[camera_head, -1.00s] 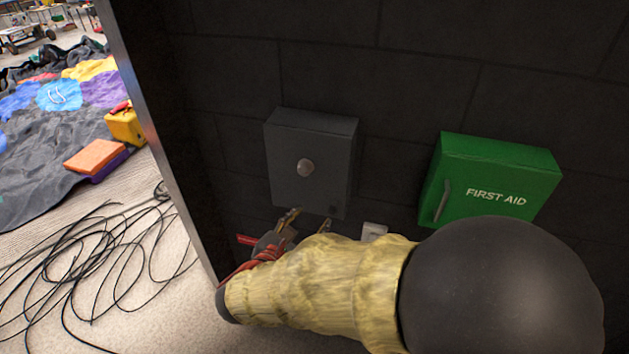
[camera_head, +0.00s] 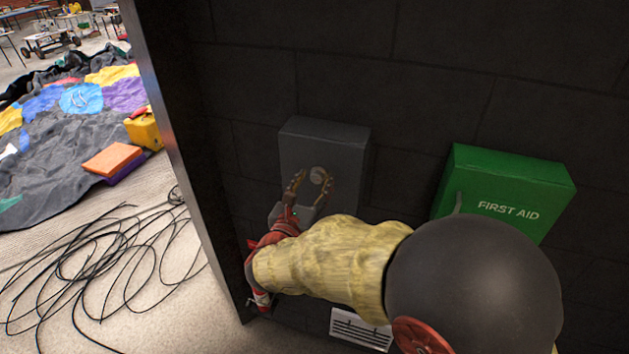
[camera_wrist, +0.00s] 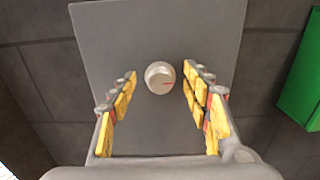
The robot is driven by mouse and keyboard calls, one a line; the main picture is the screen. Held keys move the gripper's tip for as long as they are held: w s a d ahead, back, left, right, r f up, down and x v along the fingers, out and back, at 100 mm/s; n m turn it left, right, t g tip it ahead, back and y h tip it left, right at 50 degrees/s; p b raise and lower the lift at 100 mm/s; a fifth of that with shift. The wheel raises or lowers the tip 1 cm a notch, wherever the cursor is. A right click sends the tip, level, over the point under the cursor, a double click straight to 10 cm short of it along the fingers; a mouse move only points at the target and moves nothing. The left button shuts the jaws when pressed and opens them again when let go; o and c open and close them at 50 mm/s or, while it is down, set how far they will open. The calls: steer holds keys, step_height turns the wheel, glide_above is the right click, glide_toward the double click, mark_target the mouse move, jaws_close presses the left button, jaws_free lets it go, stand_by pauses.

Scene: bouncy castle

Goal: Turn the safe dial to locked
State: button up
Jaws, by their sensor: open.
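The grey safe (camera_head: 337,140) is fixed to the dark block wall, and its round silver dial (camera_head: 318,175) sits on the front face. In the wrist view my gripper (camera_wrist: 159,85) has the dial between and slightly beyond the fingertips, with a gap on both sides. I cannot see any lettering around the dial.
A green first aid box (camera_head: 510,195) hangs on the wall to the right of the safe. A metal wall edge (camera_head: 185,160) stands to the left. Black cables (camera_head: 100,270) lie on the floor at left. A white vent-like panel (camera_head: 361,328) is low on the wall.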

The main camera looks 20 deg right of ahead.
steer(key=shift+w+d, duration=0.1)
steer(key=shift+w, duration=0.05)
steer(key=shift+c, duration=0.8)
steer(key=c, duration=1)
steer(key=shift+o, duration=0.2)
